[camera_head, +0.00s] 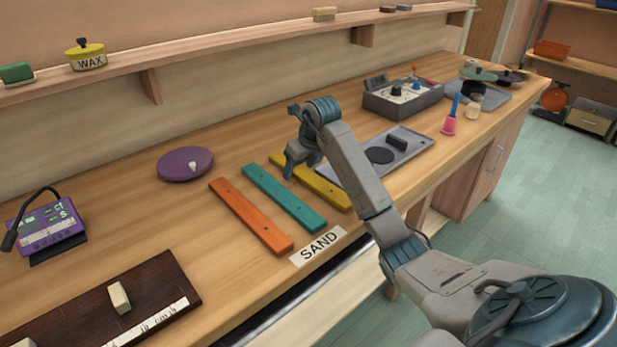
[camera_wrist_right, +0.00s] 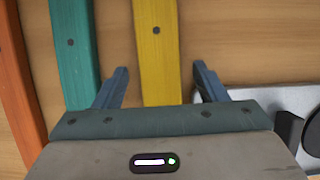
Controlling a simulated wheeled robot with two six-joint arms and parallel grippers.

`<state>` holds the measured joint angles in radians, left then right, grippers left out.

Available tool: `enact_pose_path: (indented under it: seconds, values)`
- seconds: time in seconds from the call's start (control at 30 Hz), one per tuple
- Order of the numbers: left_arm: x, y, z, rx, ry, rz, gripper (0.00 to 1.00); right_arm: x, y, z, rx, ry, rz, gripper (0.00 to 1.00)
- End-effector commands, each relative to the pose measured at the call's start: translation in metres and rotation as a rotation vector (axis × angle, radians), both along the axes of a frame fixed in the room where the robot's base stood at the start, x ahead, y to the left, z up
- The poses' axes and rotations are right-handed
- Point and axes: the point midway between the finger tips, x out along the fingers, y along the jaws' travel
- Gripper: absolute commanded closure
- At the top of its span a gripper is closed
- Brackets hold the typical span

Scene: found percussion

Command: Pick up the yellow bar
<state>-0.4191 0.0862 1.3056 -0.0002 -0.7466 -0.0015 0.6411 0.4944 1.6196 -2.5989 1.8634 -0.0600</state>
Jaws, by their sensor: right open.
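The yellow bar (camera_head: 328,189) lies flat on the wooden workbench, right of the teal bar (camera_head: 284,198) and the orange bar (camera_head: 250,215). My right gripper (camera_head: 300,165) is above the yellow bar's far part, and my wrist partly hides the bar in the head view. In the right wrist view the yellow bar (camera_wrist_right: 158,50) runs between the two open fingers (camera_wrist_right: 162,85), with a gap on each side. The left finger is close to the teal bar (camera_wrist_right: 72,45). The fingers hold nothing. My left gripper is not in view.
A grey tray (camera_head: 425,145) with dark pieces lies just right of the yellow bar. A purple disc (camera_head: 185,163) lies to the left. A SAND label (camera_head: 318,246) is at the front edge. A grey control box (camera_head: 402,100) stands behind the tray.

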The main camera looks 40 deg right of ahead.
Motion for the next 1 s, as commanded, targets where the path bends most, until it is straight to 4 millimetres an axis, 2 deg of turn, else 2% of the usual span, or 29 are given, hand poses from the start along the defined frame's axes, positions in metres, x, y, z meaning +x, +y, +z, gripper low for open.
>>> enact_pose_path:
  seconds: [0.2, 0.47, 0.77, 1.0]
  values:
    - [0.0, 0.0, -0.001, 0.0, 0.0, 0.0, 1.0, 0.0, 0.0, -0.001, 0.0, -0.001, 0.0, 0.36]
    - [0.0, 0.0, -0.001, 0.0, 0.0, 0.0, 1.0, 0.0, 0.0, -0.001, 0.0, -0.001, 0.0, 0.87]
    - [-0.001, 0.0, -0.001, 0.0, 0.001, 0.0, 1.0, 0.001, 0.0, 0.001, -0.001, -0.002, 0.0, 0.87]
    - [0.006, -0.001, 0.004, -0.001, -0.001, 0.0, 1.0, 0.001, 0.0, 0.019, -0.001, -0.004, 0.001, 0.87]
